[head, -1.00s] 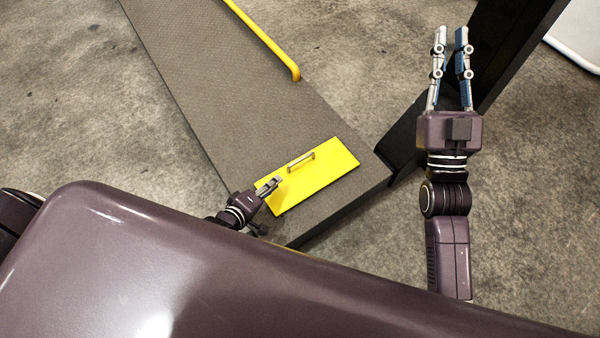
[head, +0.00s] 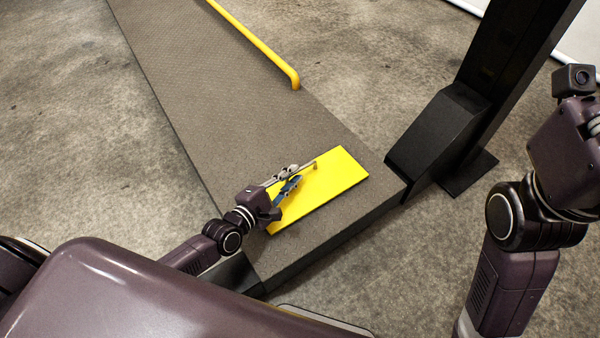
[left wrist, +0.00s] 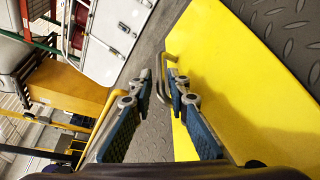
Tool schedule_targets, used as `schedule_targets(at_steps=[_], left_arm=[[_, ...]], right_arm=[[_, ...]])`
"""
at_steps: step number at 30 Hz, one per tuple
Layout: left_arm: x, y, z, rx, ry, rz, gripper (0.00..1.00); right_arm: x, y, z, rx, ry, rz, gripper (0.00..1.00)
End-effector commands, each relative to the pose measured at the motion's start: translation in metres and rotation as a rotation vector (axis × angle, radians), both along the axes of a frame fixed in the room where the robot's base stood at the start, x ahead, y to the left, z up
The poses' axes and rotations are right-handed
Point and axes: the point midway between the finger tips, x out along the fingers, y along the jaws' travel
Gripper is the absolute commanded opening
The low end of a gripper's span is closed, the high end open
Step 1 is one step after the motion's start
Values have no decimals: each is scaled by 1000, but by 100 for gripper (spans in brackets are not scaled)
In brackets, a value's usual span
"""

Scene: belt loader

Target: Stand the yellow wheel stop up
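The yellow wheel stop (head: 338,180) lies flat as a plate on the ramp's near end in the head view. It also fills the right side of the left wrist view (left wrist: 225,75). Its metal handle (left wrist: 162,82) is a thin U-shaped bar; in the head view it is partly covered by the fingers. My left gripper (head: 296,173) is low over the plate, fingers apart, with the handle bar between or just beyond its tips. I see no firm contact. My right gripper's body (head: 570,155) is at the right edge, its fingers almost wholly out of frame.
The grey textured ramp (head: 215,110) runs away to the upper left, with a yellow rail (head: 255,45) along its right edge. A black post (head: 510,70) with a wide foot stands right of the ramp's end. Open concrete floor lies on both sides.

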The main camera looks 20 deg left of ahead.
Motion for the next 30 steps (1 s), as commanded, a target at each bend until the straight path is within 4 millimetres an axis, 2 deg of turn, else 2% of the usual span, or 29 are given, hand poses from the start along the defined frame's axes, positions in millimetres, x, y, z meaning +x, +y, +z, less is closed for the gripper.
schedule_targets(at_steps=[3,9,18,23,30], left_arm=[[18,-6,-7,0,-2,1,16],[35,-12,-10,1,0,0,16],[37,-13,-9,2,1,0,16],[37,-13,-9,2,1,0,0],[36,-13,-9,2,1,0,0]], right_arm=[[-7,1,0,-2,-31,-2,16],[-14,2,5,-4,-57,-3,16],[-15,2,7,-5,-59,-4,16],[-15,2,7,-5,-59,-4,16],[-15,2,7,-5,-59,-4,16]])
